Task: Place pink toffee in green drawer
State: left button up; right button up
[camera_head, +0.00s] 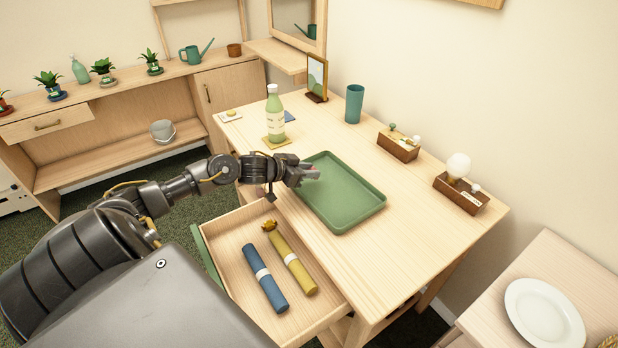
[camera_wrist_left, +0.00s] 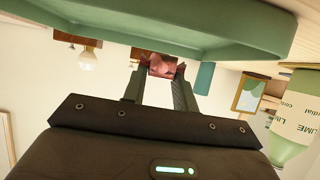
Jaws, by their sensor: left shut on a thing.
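My left gripper (camera_head: 308,173) reaches over the near left edge of the green tray (camera_head: 356,205) on the desk. In the left wrist view the gripper (camera_wrist_left: 157,76) is shut on the pink toffee (camera_wrist_left: 163,65), whose wrapper shows between the fingertips. The head view hardly shows the toffee. The tray also fills the top of the wrist view (camera_wrist_left: 190,35). The drawer with the green front (camera_head: 206,262) is pulled open below and to the left of the gripper. My right gripper is not in view.
In the drawer lie a blue roll (camera_head: 265,278), a yellow roll (camera_head: 292,262) and a gold-wrapped piece (camera_head: 269,225); its front left part is bare. A green bottle (camera_head: 275,115) stands left of the tray, near my wrist. A teal cup (camera_head: 354,104) stands behind.

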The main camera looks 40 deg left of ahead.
aim_at(308, 185)
pick_arm(q)
jog(key=shift+w+a+f, duration=0.1)
jog(key=shift+w+f, duration=0.05)
jog(key=shift+f, duration=0.05)
jog(key=f, duration=0.1)
jog(key=p, duration=0.1)
jog(key=f, duration=0.1)
jog(key=shift+w+a+f+p, duration=0.25)
jog(key=shift+w+f+p, duration=0.05)
jog(key=shift+w+f, duration=0.05)
jog(key=shift+f, duration=0.4)
jog(key=shift+f, duration=0.1)
jog(key=shift+f, duration=0.15)
jog(key=o, duration=0.9)
jog(key=shift+o, duration=0.2)
